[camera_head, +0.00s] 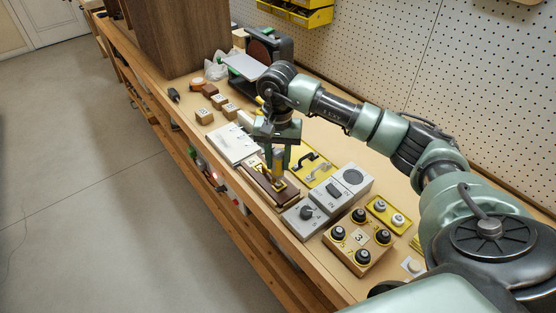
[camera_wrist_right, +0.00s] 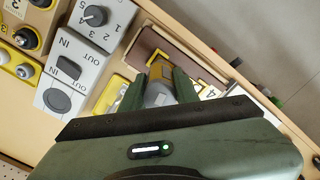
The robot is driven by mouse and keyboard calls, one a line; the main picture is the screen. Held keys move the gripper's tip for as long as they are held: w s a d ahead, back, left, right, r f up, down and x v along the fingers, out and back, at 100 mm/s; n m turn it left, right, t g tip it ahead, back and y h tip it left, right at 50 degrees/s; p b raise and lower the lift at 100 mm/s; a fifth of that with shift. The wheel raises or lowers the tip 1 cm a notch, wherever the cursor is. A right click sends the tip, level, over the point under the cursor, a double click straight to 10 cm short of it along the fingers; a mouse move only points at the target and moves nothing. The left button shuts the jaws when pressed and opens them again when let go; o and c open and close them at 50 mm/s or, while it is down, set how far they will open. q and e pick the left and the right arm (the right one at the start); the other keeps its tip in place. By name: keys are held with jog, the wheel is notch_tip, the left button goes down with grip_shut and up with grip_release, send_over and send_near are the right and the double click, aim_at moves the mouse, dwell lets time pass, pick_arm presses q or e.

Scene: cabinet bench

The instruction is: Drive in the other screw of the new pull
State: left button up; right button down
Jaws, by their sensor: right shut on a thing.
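My right gripper (camera_head: 283,150) points down over the dark brown panel (camera_head: 258,184) and is shut on an upright driver-like tool (camera_head: 278,160) with an orange-yellow body. In the right wrist view the tool's grey rounded end (camera_wrist_right: 158,94) sits between the fingers of the right gripper (camera_wrist_right: 157,92). The tool's lower end is at or just above a yellow square guide (camera_head: 281,187) on the panel; contact cannot be told. The guide also shows in the wrist view (camera_wrist_right: 160,70). The new pull and its screws cannot be made out under the tool. My left gripper is not in view.
A yellow tray (camera_head: 321,177) with a black and a grey pull lies right of the panel. Grey switch and dial boxes (camera_head: 306,219) and a wooden knob block (camera_head: 352,262) stand nearer. A white box (camera_head: 232,145) and several small wooden blocks (camera_head: 204,116) lie beyond. The bench edge is close on the left.

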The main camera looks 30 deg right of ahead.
jog(key=shift+f+b, duration=0.15)
jog(key=shift+b, duration=0.2)
dwell(0.5)
dwell(0.4)
jog(key=shift+r+p, duration=1.8)
jog(key=shift+r, duration=1.25)
